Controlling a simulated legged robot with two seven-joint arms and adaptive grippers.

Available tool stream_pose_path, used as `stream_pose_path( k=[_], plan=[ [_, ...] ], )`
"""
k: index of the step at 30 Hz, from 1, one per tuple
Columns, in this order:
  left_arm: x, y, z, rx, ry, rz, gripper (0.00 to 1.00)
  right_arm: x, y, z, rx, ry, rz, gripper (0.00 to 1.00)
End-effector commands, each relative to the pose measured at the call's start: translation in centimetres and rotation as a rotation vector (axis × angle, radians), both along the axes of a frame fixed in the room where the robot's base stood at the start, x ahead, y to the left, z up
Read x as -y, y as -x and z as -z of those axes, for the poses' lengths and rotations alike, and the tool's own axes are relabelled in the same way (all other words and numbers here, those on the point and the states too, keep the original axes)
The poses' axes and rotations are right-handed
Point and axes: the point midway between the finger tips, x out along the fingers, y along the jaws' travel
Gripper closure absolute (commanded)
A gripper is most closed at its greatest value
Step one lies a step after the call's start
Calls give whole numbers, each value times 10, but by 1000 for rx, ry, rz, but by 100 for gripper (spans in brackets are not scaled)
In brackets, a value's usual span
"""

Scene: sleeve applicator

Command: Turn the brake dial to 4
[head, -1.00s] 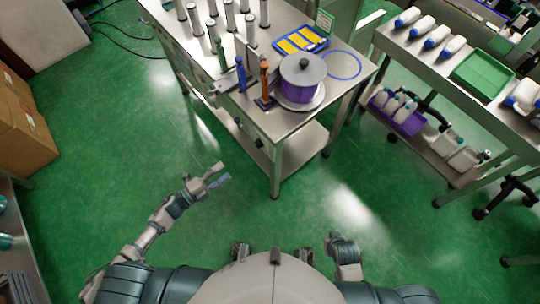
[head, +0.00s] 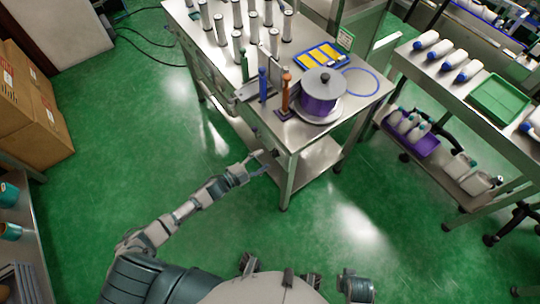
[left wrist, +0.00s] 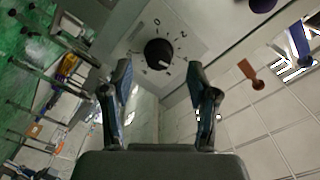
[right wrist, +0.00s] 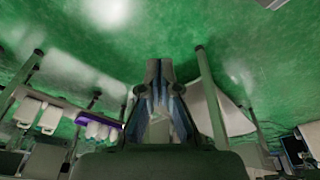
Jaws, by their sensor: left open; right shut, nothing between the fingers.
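The brake dial (left wrist: 158,52) is a round black knob on a pale numbered plate, in the upper middle of the left wrist view. Its white mark points to the lower right; 0 and 2 are legible, but I cannot read the number at the mark. My left gripper (left wrist: 158,76) is open and empty, its fingers either side of the dial in that view, seemingly short of it. In the head view, my left gripper (head: 258,166) is at the near side of the steel table. My right gripper (right wrist: 159,70) is shut and empty, away from the table.
The steel table (head: 355,105) holds a purple pot (head: 321,92), an orange tool (head: 286,92), a blue tool (head: 263,85), a yellow-and-blue tray (head: 320,55) and several cylinders. A side bench (head: 440,75) with bottles stands right.

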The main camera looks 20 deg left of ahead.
Motion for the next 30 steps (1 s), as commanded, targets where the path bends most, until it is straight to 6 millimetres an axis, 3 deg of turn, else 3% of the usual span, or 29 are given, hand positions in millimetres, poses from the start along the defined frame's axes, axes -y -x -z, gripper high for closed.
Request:
stream_pose_path(
  k=[7,18,25,30],
  plan=[
    [25,-26,-1,1,-3,1,40,4,2,-11,4,-4,-1,100],
    [25,-30,-1,1,0,1,40,2,1,-13,3,1,1,100],
    [25,-30,-1,1,-1,0,98,2,1,-13,4,0,1,100],
    [25,-31,-2,-17,18,-1,100,1,0,-15,9,-2,2,100]
  ],
)
